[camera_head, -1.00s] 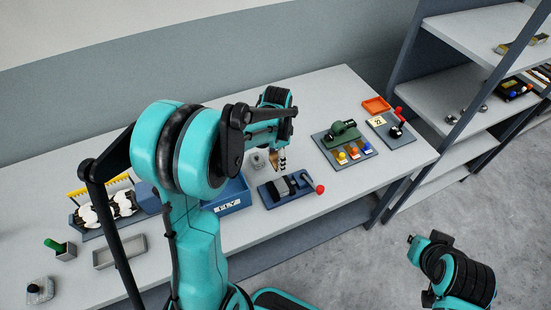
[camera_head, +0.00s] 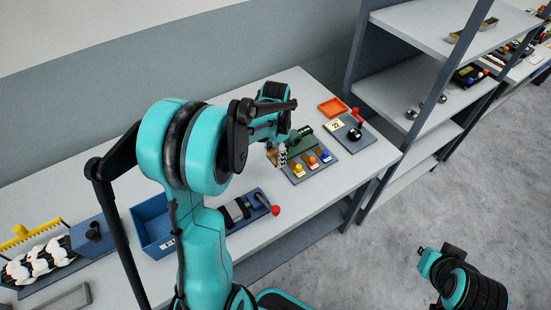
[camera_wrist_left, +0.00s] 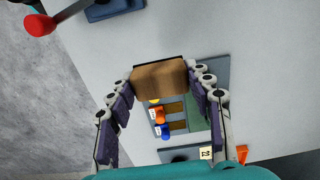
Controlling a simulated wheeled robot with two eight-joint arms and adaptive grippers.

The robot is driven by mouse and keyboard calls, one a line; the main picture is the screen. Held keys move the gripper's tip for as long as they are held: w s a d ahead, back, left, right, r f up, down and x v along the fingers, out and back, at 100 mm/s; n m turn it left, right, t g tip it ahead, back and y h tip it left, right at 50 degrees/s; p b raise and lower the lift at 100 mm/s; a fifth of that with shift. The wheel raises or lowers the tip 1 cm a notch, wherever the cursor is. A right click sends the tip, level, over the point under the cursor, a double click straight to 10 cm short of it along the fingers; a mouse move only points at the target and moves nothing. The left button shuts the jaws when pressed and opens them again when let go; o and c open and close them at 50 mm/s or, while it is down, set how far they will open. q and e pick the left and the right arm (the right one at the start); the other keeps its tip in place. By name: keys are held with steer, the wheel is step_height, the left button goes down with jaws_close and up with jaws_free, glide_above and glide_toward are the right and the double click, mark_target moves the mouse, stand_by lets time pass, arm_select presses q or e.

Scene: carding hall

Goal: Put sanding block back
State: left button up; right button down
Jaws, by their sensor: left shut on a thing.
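The sanding block (camera_wrist_left: 158,83) is a brown wooden block with a dark edge on its far side. My left gripper (camera_wrist_left: 160,88) is shut on it, with a finger on each side. In the head view the gripper (camera_head: 279,156) hangs at the left edge of the board (camera_head: 310,174) with the green device and coloured knobs. The block (camera_head: 271,157) shows only in part there, beside the fingers. In the wrist view it covers part of that board; I cannot tell its height above it. My right arm shows at lower right, but its fingers do not.
A shelf rack (camera_head: 405,88) stands beyond the table's right end.

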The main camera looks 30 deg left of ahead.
arm_select(q)
steer(key=shift+w+a+f, duration=0.2)
steer(key=shift+w+f, duration=0.05)
steer(key=b, duration=0.3)
glide_above(250, 165)
step_height(250, 165, down, 7)
steer(key=shift+r, duration=0.15)
step_height(250, 165, down, 3)
steer(key=shift+f+b, duration=0.2)
steer(key=shift+b, duration=0.35)
steer(key=shift+f, duration=0.25)
steer(key=shift+f, duration=0.15)
steer(key=o, duration=1.1)
